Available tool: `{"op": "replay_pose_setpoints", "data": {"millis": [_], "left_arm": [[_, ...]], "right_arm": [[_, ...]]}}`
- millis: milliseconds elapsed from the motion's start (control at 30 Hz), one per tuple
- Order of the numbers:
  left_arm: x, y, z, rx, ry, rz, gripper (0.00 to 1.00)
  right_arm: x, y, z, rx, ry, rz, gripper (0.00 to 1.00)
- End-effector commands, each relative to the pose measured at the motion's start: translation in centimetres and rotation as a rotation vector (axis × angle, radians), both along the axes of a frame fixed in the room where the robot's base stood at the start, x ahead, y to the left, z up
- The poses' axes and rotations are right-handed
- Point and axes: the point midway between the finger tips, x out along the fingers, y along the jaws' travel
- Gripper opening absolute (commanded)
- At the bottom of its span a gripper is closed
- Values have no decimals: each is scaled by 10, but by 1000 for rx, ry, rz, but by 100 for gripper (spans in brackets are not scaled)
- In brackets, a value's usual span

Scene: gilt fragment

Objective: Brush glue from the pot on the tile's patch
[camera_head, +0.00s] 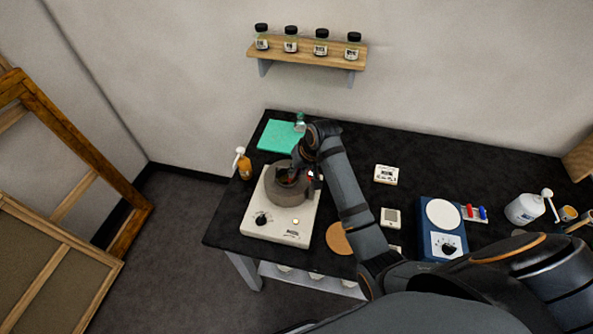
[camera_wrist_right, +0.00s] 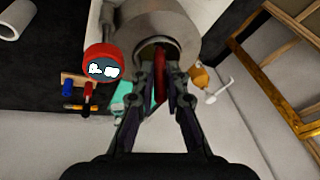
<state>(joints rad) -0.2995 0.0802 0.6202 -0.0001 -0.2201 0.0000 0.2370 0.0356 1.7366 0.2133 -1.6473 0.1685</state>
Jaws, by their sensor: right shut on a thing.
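My right gripper (camera_head: 301,168) is over the grey pot (camera_head: 284,190) on a white hotplate (camera_head: 277,234) at the left of the black table. In the right wrist view the gripper (camera_wrist_right: 161,72) is shut on a slim red handle (camera_wrist_right: 160,88), seemingly the brush. Its far end goes toward the opening of the grey pot (camera_wrist_right: 160,20); the bristles and any glue are hidden. I cannot clearly make out the tile or its patch. Small pale squares (camera_head: 386,174) (camera_head: 390,217) lie right of my forearm. My left gripper is not in view.
A teal mat (camera_head: 278,137) lies behind the hotplate, with an amber pump bottle (camera_head: 243,165) at the table's left edge. A brown disc (camera_head: 339,238) lies beside my forearm. A jar shelf (camera_head: 309,54) hangs above.

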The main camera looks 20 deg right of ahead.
Motion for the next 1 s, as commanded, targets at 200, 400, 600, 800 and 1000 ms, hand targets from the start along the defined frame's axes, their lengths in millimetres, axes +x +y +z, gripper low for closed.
{"op": "replay_pose_setpoints", "data": {"millis": [200, 400, 600, 800, 1000], "left_arm": [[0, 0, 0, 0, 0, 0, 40], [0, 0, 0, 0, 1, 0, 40], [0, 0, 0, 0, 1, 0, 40], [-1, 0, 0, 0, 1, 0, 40], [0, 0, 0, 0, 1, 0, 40]], "right_arm": [[-1, 0, 6, 0, 4, 1, 0], [0, 0, 26, 0, 0, 0, 0], [0, 0, 46, 0, 0, 0, 0], [0, 0, 64, 0, 0, 1, 0], [0, 0, 70, 0, 1, 0, 0]]}}
